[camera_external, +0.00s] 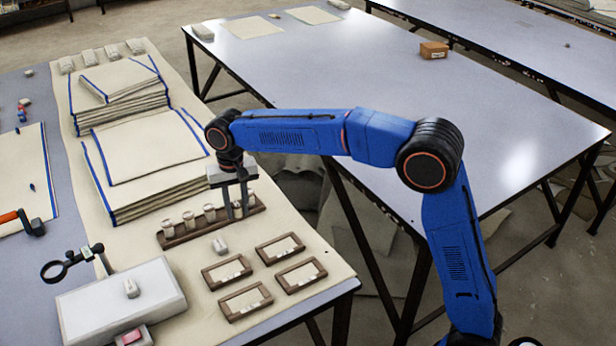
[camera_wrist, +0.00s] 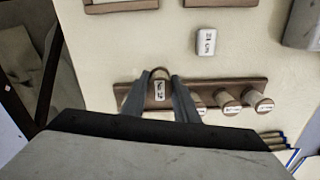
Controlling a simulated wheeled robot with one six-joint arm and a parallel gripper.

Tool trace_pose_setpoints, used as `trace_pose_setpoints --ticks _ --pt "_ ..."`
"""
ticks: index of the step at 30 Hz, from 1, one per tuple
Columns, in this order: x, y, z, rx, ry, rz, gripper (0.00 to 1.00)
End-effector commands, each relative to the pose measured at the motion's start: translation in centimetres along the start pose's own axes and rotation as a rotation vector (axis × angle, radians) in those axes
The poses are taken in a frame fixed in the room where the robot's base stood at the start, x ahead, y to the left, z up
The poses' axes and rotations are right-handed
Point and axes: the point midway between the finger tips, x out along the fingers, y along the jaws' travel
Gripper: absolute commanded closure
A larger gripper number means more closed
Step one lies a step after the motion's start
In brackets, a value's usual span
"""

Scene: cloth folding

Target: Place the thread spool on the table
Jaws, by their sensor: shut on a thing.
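My gripper (camera_external: 238,205) points down over the right part of a brown wooden rack (camera_external: 258,208) on the left work table. It is shut on a thread spool (camera_wrist: 160,84), brown with a white label, which shows between the two fingers (camera_wrist: 160,102) in the wrist view. The spool is at the rack; I cannot tell whether it still touches it. Several other pale spools (camera_external: 189,219) stand in a row in the rack, and some show right of the fingers in the wrist view (camera_wrist: 228,98). A large grey-blue table (camera_external: 400,110) stands to the right.
Wooden label frames (camera_external: 280,249) and a small white tagged block (camera_external: 220,245) lie in front of the rack. Stacked cream cloths (camera_external: 155,145) lie behind it. A small brown box (camera_external: 433,50) sits on the grey-blue table, whose middle is clear. A floor gap separates the tables.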

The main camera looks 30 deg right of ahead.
Motion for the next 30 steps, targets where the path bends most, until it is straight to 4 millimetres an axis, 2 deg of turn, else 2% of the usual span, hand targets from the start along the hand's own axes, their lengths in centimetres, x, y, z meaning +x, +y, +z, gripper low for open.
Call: trace_pose_setpoints --ticks 10,22,23,24,30 --pt "3.6 0.0 0.0 0.0 -0.002 0.002 0.94" --pt "4.1 0.0 0.0 0.0 0.0 0.0 0.94" --pt "4.0 0.0 0.0 0.0 0.0 0.0 0.66" --pt "4.0 0.0 0.0 0.0 0.0 0.0 0.56" --pt "4.0 0.0 0.0 0.0 0.0 0.0 0.54"
